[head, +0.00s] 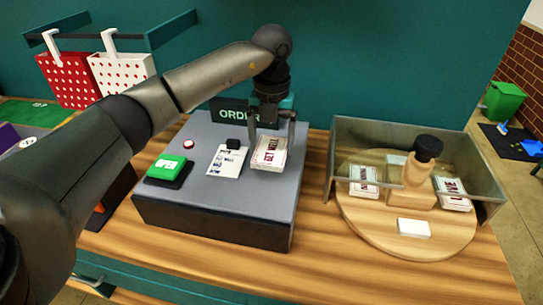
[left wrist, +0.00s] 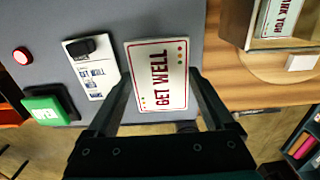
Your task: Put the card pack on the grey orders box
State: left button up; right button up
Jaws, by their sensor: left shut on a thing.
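The card pack (head: 269,153) is white with red "GET WELL" lettering. It is at the right part of the top of the grey orders box (head: 215,218); I cannot tell whether it rests on the top or hangs just above it. My left gripper (head: 271,138) comes down from above and is shut on the pack, one finger on each side. In the left wrist view the pack (left wrist: 158,75) lies flat between the two fingers, over the grey top (left wrist: 130,18). My right gripper is in neither view.
On the box are a printed sheet (head: 222,164), a black block (head: 233,144), a green-topped device (head: 167,167) and a red button (head: 188,144). An "ORDER" sign (head: 232,114) stands behind. To the right, a round wooden tray (head: 375,232) holds other card packs and a black-topped stamp (head: 424,155).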

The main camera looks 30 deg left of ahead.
aim_at(271, 149)
pick_arm(q)
jog(key=shift+f, duration=2.05)
jog(key=shift+f, duration=0.2)
jog(key=o, duration=1.2)
jog(key=shift+c, duration=0.2)
jog(key=shift+r, duration=0.2)
notch_tip(271, 149, up, 12)
jog(key=shift+r, duration=0.1)
